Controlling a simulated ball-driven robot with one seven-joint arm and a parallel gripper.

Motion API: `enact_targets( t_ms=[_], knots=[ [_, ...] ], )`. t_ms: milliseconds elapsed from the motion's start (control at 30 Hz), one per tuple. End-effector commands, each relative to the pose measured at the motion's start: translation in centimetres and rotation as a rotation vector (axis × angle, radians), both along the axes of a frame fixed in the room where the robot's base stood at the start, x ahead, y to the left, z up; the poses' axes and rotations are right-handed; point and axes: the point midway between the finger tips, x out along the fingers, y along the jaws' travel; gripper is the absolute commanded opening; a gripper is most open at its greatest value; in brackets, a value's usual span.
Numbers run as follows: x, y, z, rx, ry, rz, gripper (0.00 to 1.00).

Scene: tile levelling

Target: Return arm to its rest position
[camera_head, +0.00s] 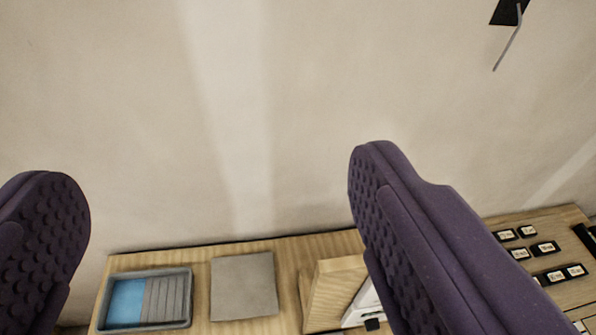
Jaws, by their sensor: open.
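My gripper (219,205) shows as two purple padded fingers, one at the left edge and one right of centre. The fingers are wide apart with nothing between them. They stand in front of a pale wall, above and short of a wooden bench. The finger pads have a dimpled surface. The right finger hides part of the bench behind it.
The wooden bench (202,255) runs along the wall (130,120). On it are a grey tray with blue inside (168,300), a grey square tile (244,287), a wooden block (333,290) and several small labelled black pieces (546,248). A black fixture (508,12) is at upper right.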

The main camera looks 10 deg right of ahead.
Motion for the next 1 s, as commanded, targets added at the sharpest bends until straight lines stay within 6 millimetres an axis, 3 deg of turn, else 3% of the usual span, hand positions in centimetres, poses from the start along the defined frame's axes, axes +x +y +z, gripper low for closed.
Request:
enact_targets(
  t_ms=[267,367,700,800,1000],
  knots=[
    [0.1,0.0,-1.1,0.000,0.002,0.000,0.89],
    [0.1,0.0,-3.3,0.000,0.003,0.000,0.89],
    [0.1,0.0,-16.1,0.000,0.004,0.000,0.89],
    [0.1,0.0,-17.8,0.000,0.003,0.000,0.89],
    [0.1,0.0,-17.9,0.000,0.003,0.000,0.89]
  ],
)
